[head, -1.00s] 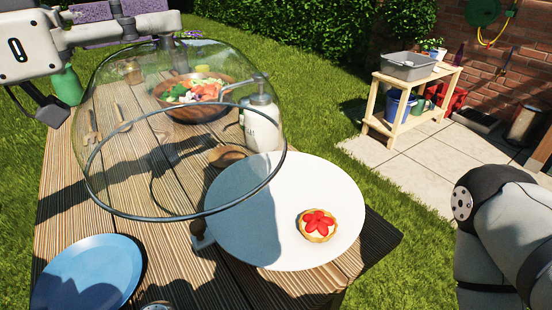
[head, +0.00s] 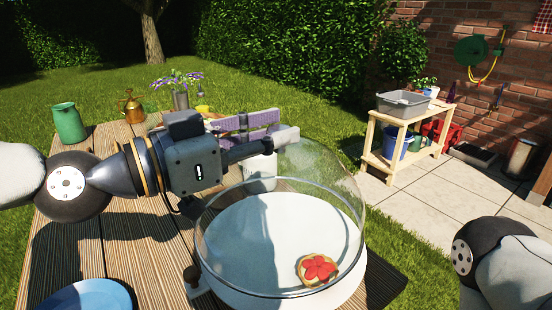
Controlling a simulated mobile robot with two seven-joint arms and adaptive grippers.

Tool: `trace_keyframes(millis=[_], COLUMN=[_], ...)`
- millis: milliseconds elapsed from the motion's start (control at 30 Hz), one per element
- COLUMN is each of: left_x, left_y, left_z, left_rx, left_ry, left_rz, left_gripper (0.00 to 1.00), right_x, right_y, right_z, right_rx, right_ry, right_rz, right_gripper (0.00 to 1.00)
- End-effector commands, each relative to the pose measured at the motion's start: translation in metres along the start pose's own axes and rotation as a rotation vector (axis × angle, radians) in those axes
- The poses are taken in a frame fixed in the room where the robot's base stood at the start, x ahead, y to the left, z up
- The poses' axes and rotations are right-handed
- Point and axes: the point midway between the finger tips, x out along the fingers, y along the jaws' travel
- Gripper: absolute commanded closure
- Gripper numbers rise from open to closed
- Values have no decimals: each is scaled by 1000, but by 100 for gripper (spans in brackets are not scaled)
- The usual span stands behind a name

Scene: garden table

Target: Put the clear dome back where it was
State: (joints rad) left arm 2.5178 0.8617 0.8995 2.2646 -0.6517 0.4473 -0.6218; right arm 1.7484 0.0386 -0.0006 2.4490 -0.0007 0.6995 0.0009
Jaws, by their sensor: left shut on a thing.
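The clear dome (head: 325,170) is over the round white plate (head: 240,297), with its dark rim just above or on the plate; I cannot tell whether they touch. The fruit tart (head: 318,270) with red pieces on top shows through the dome near its front right rim. My right gripper is out of view; only part of the right arm shows at the lower right.
A blue plate (head: 88,296) lies at the table's front left. A green pot (head: 69,123), a copper watering can (head: 131,105) and a flower vase (head: 180,98) stand at the back. A white jar (head: 260,170) is behind the dome. A wooden stand (head: 380,150) is apart to the right.

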Motion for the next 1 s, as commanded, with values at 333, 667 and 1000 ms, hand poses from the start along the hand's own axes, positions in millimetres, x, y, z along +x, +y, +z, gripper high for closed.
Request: trace_keyframes(millis=[333,667,1000], left_x=[8,8,8], left_y=[2,3,3], left_z=[37,39,42], left_rx=[-3,3,2], left_ry=[1,5,2], left_rz=[-2,-1,-1], left_gripper=[100,100,52], right_x=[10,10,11], right_y=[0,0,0], right_z=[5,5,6], right_rx=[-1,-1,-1], right_ry=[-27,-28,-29], right_rz=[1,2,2], right_gripper=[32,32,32])
